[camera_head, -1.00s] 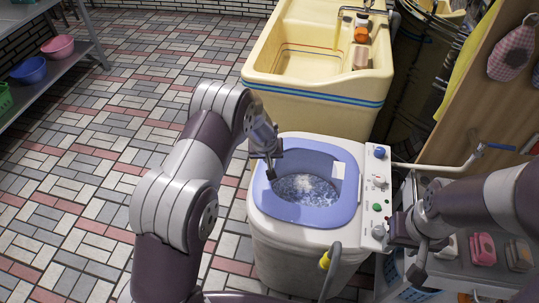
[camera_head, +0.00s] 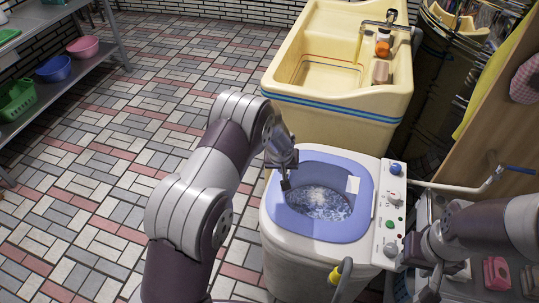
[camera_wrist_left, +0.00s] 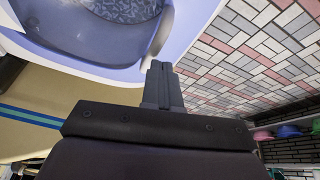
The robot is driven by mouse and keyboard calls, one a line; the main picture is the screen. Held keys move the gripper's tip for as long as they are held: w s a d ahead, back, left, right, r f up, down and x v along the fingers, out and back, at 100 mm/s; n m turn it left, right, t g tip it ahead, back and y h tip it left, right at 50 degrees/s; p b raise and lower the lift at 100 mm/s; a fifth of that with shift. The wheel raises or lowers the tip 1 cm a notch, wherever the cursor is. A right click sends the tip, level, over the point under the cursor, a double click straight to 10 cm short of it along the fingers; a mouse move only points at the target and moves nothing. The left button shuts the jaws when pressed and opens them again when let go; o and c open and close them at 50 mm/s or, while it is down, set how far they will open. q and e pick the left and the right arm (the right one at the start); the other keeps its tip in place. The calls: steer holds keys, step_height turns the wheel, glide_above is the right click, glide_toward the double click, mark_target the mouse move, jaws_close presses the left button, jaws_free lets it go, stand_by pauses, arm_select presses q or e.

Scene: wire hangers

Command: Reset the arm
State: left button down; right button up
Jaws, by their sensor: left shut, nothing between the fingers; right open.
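My left arm comes up from the bottom left in the head view. Its gripper (camera_head: 286,184) points down at the left rim of the washing machine's blue opening. In the left wrist view the two fingers (camera_wrist_left: 161,82) are together, with nothing between them, in front of the blue rim. My right gripper (camera_head: 432,278) is at the lower right, just right of the machine's control panel. It is open, and its fingers are partly lost against the clutter behind. The washing machine (camera_head: 284,238) stands in the middle, with foamy water (camera_head: 318,203) inside its tub.
A cream sink (camera_head: 330,108) stands behind the machine, with an orange bottle (camera_head: 383,46) on its ledge. A yellow-tipped hose (camera_head: 335,277) is at the machine's front. Shelves with basins (camera_head: 54,69) stand far left. The tiled floor (camera_head: 120,160) between is clear.

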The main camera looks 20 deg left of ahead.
arm_select(q)
steer(key=s+a+r, duration=0.3)
steer(key=a+r, duration=0.4)
steer(key=r, duration=0.2)
steer(key=s+d+r+m+g+p, duration=0.1)
steer(key=s+d+r+p, duration=0.1)
steer(key=s+r, duration=0.5)
steer(key=s+d+r+m+g+p, duration=0.1)
steer(key=s+d+r+p, duration=0.2)
steer(key=s, duration=1.6)
step_height(320, 180, up, 4)
steer(key=shift+d+r+m+g+p, duration=0.2)
steer(key=shift+m+g+p, duration=0.2)
steer(key=shift+p, duration=0.1)
arm_select(e)
step_height(320, 180, up, 8)
steer(key=shift+s+d+f, duration=0.25)
steer(key=shift+s, duration=0.05)
steer(key=shift+s, duration=0.15)
